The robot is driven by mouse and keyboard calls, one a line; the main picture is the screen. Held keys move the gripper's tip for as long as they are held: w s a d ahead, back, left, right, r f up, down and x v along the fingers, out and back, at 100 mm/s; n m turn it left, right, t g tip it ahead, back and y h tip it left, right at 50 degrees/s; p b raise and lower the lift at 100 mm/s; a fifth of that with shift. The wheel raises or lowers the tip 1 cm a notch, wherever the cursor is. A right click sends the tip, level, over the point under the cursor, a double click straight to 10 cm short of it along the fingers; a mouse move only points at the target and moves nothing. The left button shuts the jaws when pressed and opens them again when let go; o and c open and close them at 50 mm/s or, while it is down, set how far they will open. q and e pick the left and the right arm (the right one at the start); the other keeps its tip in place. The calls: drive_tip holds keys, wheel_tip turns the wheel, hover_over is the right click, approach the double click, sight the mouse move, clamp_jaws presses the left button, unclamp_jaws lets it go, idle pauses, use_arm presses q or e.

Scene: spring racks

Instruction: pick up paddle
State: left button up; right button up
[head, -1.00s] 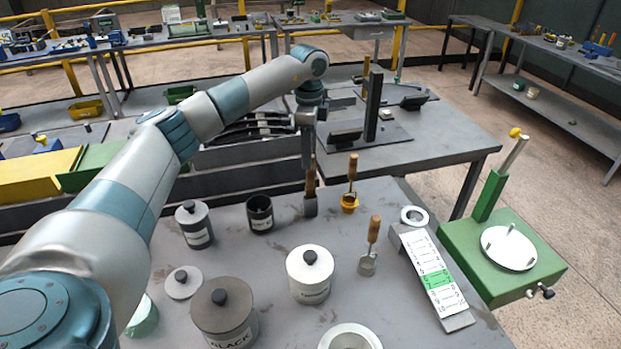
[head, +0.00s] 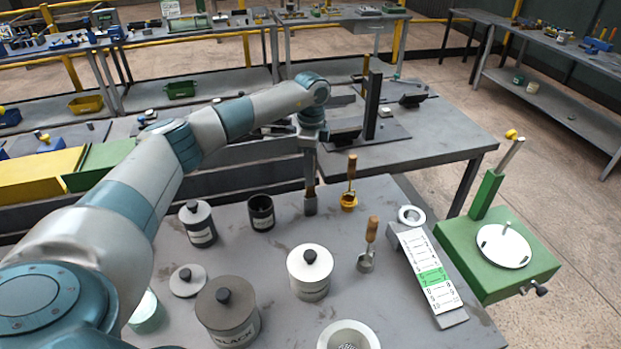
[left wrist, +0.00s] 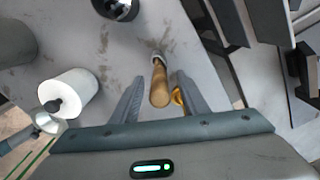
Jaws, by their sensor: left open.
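The paddle (head: 310,205), with a wooden handle and a grey lower end, stands upright near the far edge of the grey table. My left gripper (head: 310,180) points down over it, and its fingers hide most of the handle in the head view. In the left wrist view the open fingers (left wrist: 158,80) are on either side of the wooden handle (left wrist: 160,85), with gaps visible. My right gripper is out of view.
A brass ladle (head: 350,185) stands just right of the paddle, and a small scoop (head: 367,248) nearer. A dark open pot (head: 261,212) and a lidded grey pot (head: 198,224) stand to the left. A white pot (head: 310,270) is nearer.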

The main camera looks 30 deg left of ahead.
use_arm(q)
drive_tip(key=shift+f, duration=0.8)
drive_tip(key=shift+c, duration=0.6)
clamp_jaws()
drive_tip(key=shift+r, duration=0.1)
